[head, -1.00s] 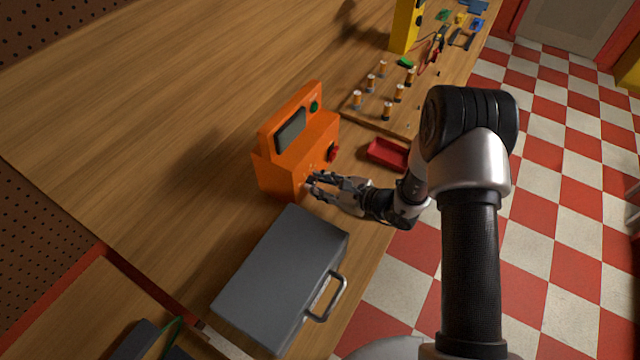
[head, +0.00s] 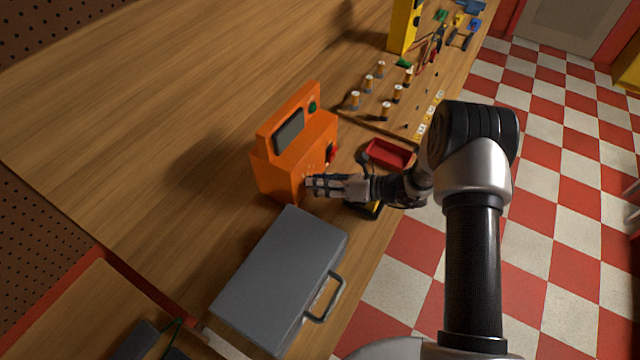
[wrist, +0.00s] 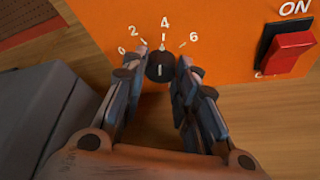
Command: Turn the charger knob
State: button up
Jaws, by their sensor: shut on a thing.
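The charger (head: 290,160) is an orange box on the wooden bench, with a dark screen and a green button on its upper part. Its black knob (wrist: 160,68) is on the front face, under a dial marked 0, 2, 4 and 6. A white line on the knob points up toward the 4. My gripper (wrist: 162,66) is shut on the knob, one finger on each side of it. In the head view my gripper (head: 312,185) is at the charger's front face and hides the knob.
A red rocker switch (wrist: 292,52) marked ON is right of the dial. A grey case (head: 280,275) lies close beside the charger. A red tray (head: 388,154) and a board with several orange-and-white posts are beyond it. The bench behind the charger is clear.

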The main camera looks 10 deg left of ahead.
dwell(0.4)
jog(key=o, duration=1.1)
jog(key=shift+c, duration=0.2)
jog(key=v, duration=1.2)
jog(key=shift+w, duration=0.1)
